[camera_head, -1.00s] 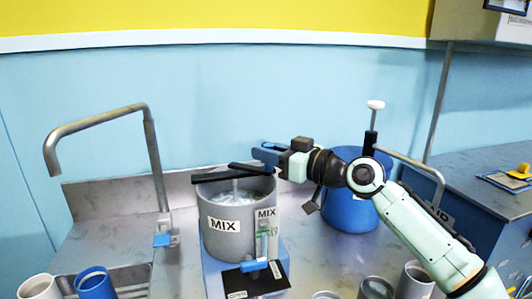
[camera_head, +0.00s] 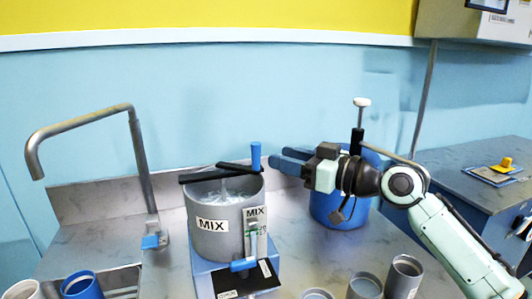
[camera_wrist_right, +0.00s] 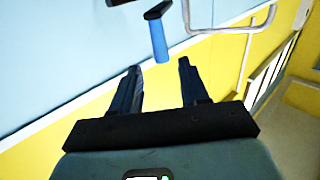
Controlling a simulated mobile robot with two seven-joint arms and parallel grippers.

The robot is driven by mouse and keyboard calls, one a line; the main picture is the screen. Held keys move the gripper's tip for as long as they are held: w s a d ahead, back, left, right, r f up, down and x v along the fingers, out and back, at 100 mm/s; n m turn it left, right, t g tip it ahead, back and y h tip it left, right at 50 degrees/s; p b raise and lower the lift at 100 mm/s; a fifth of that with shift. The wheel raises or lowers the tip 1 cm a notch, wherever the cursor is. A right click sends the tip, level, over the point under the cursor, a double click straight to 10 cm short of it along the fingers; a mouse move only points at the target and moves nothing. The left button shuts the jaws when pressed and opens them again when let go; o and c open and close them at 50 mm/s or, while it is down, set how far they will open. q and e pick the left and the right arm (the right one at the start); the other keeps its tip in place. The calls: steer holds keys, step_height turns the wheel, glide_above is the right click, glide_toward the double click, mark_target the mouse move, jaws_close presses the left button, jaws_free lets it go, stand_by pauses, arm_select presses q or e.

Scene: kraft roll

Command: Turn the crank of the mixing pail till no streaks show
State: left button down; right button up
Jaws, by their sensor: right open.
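The grey mixing pail (camera_head: 200,225) with its MIX label stands on a blue stand. Whitish contents with a mottled, streaky look (camera_head: 225,188) show through the open top. A black crank arm (camera_head: 207,176) lies across the top, and its upright blue handle (camera_head: 255,156) is at the right end. The blue handle also shows in the right wrist view (camera_wrist_right: 160,42), ahead of the fingers. My right gripper (camera_head: 281,161) is open and empty, just right of the handle and apart from it. My left gripper is not in view.
A blue container (camera_head: 325,205) with a white-topped pump (camera_head: 361,103) stands behind my right arm. A grey tap (camera_head: 135,150) rises at the left. Several cups line the front edge, including a blue cup (camera_head: 82,285). A side counter (camera_head: 475,160) is at the right.

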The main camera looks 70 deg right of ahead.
steer(key=shift+s+a, duration=0.15)
steer(key=shift+s, duration=0.75)
steer(key=shift+s+a, duration=0.2)
steer(key=shift+s, duration=0.75)
steer(key=shift+s+a, duration=0.15)
steer(key=shift+s, duration=0.75)
